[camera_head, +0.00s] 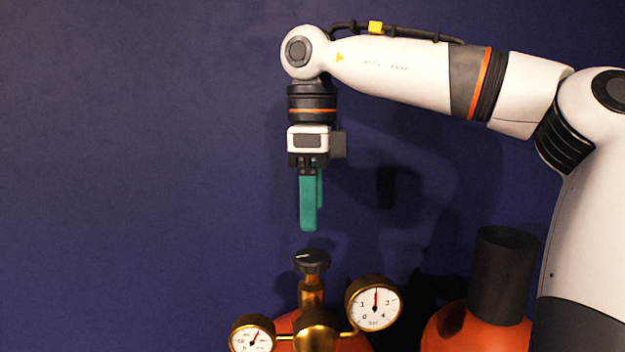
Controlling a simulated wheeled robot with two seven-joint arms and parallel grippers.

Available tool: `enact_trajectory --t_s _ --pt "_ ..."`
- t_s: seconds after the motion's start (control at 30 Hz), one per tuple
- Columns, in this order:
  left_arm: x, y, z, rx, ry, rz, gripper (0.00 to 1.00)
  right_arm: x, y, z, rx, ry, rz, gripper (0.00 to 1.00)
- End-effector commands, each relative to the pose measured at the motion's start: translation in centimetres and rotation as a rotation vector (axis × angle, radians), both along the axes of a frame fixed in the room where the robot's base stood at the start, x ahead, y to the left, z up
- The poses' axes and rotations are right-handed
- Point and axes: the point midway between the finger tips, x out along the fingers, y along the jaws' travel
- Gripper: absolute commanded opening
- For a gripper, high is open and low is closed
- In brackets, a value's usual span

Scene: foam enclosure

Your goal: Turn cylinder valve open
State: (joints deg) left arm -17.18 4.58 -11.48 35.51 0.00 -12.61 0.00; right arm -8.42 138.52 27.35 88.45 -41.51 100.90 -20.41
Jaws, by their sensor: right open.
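The cylinder valve has a dark round knob (311,261) on top of a brass stem (311,293), at the bottom middle of the head view. It stands upright on an orange cylinder (345,343), mostly cut off by the lower edge. My right gripper (310,228) points straight down above the knob, with a gap between its green fingertips and the knob. It is open and empty; one finger partly hides the other. My left gripper does not show.
Two brass-rimmed gauges, a right one (374,303) and a lower left one (252,335), flank the stem. A second orange cylinder (470,335) with a black cap (503,272) stands at right. A dark blue wall (130,150) is behind; the left side is clear.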

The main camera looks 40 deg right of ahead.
Motion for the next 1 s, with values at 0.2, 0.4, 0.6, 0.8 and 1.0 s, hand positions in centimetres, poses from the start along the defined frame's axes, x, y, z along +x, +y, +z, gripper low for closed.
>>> enact_trajectory --t_s 0.2,0.4,0.6,0.8,1.0 --pt "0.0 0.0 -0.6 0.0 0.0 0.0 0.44 0.1 0.0 3.5 -0.001 -0.002 -0.002 0.7" --pt "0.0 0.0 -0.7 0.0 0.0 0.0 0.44 0.0 0.0 4.9 0.0 0.0 0.0 0.7" --pt "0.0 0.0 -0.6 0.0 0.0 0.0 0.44 0.0 0.0 5.0 0.0 0.001 0.001 0.7" --pt "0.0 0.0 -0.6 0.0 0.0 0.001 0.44 0.0 0.0 5.0 0.0 0.001 0.001 0.7" --pt "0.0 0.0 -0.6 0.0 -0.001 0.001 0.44 0.0 0.0 5.0 0.001 0.001 0.0 0.7"
